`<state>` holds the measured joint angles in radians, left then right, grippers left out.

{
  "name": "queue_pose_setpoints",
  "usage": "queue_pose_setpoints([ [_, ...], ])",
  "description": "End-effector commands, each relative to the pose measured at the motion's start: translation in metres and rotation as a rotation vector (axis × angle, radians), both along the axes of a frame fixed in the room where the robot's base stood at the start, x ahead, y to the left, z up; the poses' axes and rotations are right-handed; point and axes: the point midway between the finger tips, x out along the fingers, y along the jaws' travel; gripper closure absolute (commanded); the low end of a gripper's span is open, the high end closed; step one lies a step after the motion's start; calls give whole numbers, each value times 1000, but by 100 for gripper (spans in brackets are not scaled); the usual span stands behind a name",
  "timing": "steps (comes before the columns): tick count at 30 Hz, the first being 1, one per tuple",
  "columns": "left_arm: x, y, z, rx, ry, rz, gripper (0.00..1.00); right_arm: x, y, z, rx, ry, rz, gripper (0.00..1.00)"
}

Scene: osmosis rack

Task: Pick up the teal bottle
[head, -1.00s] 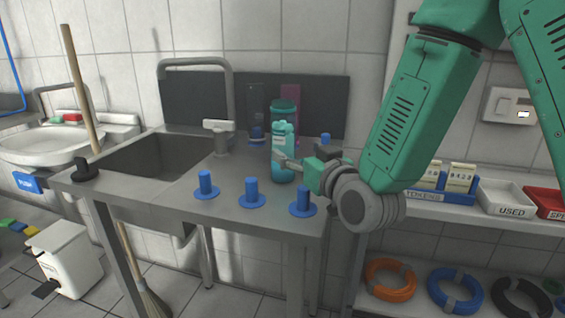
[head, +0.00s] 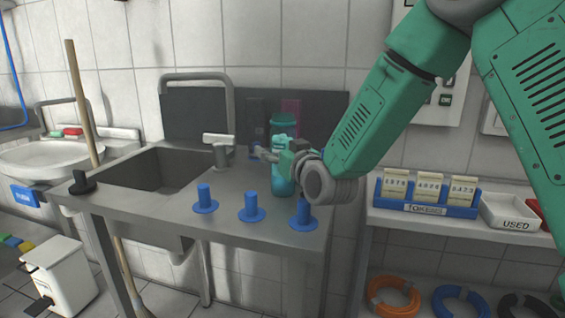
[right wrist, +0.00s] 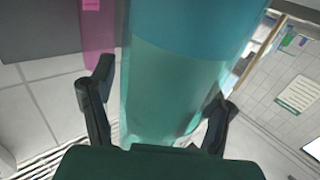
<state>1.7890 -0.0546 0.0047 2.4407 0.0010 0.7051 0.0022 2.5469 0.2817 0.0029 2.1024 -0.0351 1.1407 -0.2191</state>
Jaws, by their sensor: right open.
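The teal bottle (head: 282,182) stands upright at the back right of the steel counter, in the head view. A darker teal shape (head: 284,124) shows just above and behind it; I cannot tell whether it is a separate vessel. My right gripper (head: 266,154) is at the bottle's upper part and hides some of it. In the right wrist view, the teal bottle (right wrist: 180,85) fills the middle, between the two spread fingers of my right gripper (right wrist: 155,105). The left finger looks apart from it; contact at the right finger is unclear. My left gripper is not in view.
Several blue pegs (head: 251,207) stand along the counter's front. A sink (head: 165,170) and tap (head: 220,150) lie left. A shelf at right holds a blue token rack (head: 428,198) and a tray marked USED (head: 510,213).

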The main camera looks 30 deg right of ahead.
Motion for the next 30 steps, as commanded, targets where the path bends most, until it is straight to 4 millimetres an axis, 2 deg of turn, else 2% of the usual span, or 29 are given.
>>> queue_pose_setpoints([
  [3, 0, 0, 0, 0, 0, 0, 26, 0, 0, 0, 0, 0, 0, 29],
  [8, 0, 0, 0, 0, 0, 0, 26, 0, 0, 0, 0, 1, 0, 85],
  [9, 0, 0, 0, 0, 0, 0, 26, 0, 0, 0, 0, 1, 0, 89],
  [15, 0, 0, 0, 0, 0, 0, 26, 0, 0, -1, 0, 1, 0, 100],
  [25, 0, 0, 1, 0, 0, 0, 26, 0, 0, 1, 0, 0, 0, 100],
  [30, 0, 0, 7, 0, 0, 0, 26, 0, 0, 22, -1, -4, 1, 100],
])
